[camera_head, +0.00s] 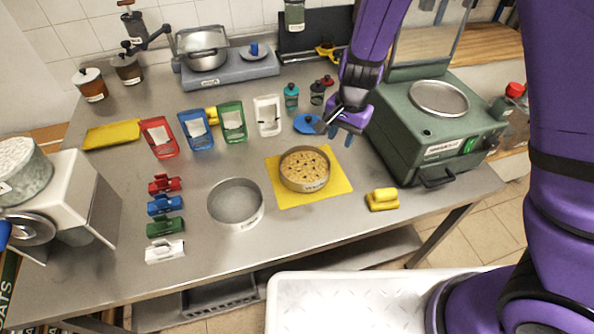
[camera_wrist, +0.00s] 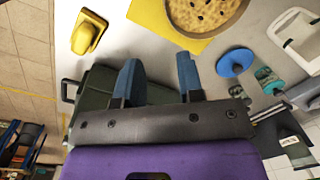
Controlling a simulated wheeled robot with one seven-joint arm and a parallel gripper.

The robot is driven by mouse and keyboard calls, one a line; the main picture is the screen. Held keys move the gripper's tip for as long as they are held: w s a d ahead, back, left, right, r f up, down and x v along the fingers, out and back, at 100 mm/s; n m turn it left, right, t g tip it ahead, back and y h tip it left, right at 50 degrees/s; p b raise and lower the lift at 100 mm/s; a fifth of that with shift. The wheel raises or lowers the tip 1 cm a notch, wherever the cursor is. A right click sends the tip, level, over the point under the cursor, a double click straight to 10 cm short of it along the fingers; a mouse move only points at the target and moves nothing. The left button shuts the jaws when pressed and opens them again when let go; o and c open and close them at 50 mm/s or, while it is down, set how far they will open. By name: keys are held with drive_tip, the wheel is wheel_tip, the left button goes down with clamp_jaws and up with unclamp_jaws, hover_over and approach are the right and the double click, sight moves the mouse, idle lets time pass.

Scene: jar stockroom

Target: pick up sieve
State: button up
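Two round, shallow, metal-rimmed vessels stand on the steel table. One (camera_head: 236,222) has a plain grey bottom and looks empty; it may be the sieve. The other (camera_head: 306,185) holds a tan, dark-specked filling and sits on a yellow mat (camera_head: 341,190); part of it shows at the top of the wrist view (camera_wrist: 205,14). I cannot tell for sure which is the sieve. My gripper (camera_head: 341,132) is above the back right of the table, beyond the mat. Its two blue fingers (camera_wrist: 159,80) are apart with nothing between them.
A green machine (camera_head: 440,125) stands right of my gripper. A yellow block (camera_head: 382,200) lies near the front right edge. A blue-lidded item (camera_head: 306,123) is close to my gripper.

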drive_tip(key=h, duration=0.1)
approach(326, 176)
drive_tip(key=f, duration=1)
drive_tip(key=shift+w+f, duration=0.2)
drive_tip(key=shift+f, duration=0.15)
drive_tip(key=shift+c, duration=0.5)
clamp_jaws()
